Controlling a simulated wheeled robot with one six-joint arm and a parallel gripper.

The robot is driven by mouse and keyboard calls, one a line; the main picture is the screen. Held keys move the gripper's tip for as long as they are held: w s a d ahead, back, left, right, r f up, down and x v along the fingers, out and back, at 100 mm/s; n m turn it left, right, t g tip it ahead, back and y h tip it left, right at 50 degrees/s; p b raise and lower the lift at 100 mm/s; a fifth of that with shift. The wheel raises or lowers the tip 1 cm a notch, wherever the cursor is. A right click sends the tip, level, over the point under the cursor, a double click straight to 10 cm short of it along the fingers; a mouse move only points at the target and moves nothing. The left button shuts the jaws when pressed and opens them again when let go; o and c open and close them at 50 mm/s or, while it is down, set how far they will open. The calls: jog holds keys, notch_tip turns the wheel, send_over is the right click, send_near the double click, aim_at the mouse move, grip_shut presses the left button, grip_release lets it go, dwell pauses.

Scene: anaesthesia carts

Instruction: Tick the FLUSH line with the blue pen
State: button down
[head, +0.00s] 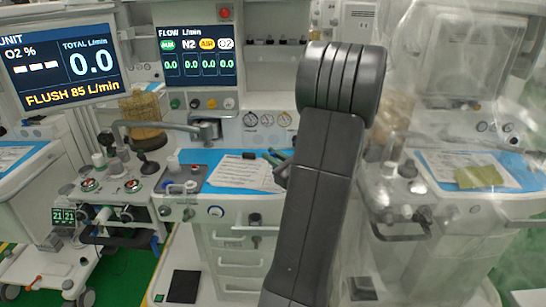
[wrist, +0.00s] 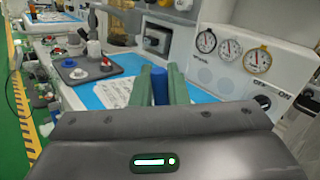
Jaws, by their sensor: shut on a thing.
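The blue pen (wrist: 160,86) stands between the two green fingers of my gripper (wrist: 160,72), which are shut on it. Its tip is hidden from the wrist view. In the head view my gripper (head: 274,158) shows only in part beside my dark arm, at the right of the printed sheet, and the pen cannot be made out. The white sheet (head: 236,174) lies on the blue worktop mat; it also shows left of the fingers in the wrist view (wrist: 117,92). Its lines, including any FLUSH line, are too small to read. I cannot tell whether the pen touches the sheet.
A left screen (head: 62,62) reads "FLUSH 85 L/min", and a flow screen (head: 198,56) hangs behind. A grey tray with knobs (head: 186,178) stands left of the sheet. Round gauges (wrist: 230,49) sit on the panel behind. Another cart (head: 480,215) stands at right.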

jog(key=shift+f+b, duration=0.5)
jog(key=shift+f, duration=0.1)
dwell(0.7)
jog(key=shift+d, duration=0.45)
dwell(1.0)
jog(key=shift+r+p, duration=2.4)
jog(key=shift+r, duration=1.15)
